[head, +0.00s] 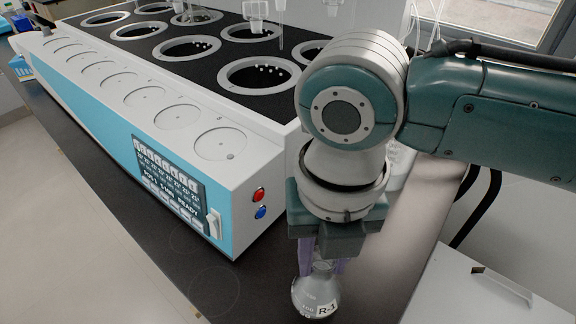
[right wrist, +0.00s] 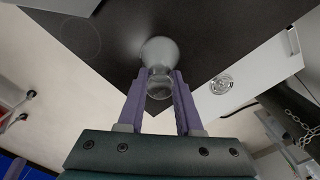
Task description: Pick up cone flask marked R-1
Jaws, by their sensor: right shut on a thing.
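The cone flask marked R-1 (head: 316,294) is clear glass with a white label, at the bottom of the head view near the bench's front corner. My right gripper (head: 322,256) points down over it, its purple fingers on the flask's neck. In the right wrist view, the flask (right wrist: 158,55) sits between the two fingertips of my right gripper (right wrist: 159,82), which is shut on the neck. The flask looks upright; whether its base touches the bench cannot be told. My left gripper is not in view.
The distiller (head: 150,120) with several round heating wells and a blue front panel stands on the dark bench (head: 215,285) to the left. A white cabinet (head: 480,290) is at the lower right. Bare bench lies left of the flask.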

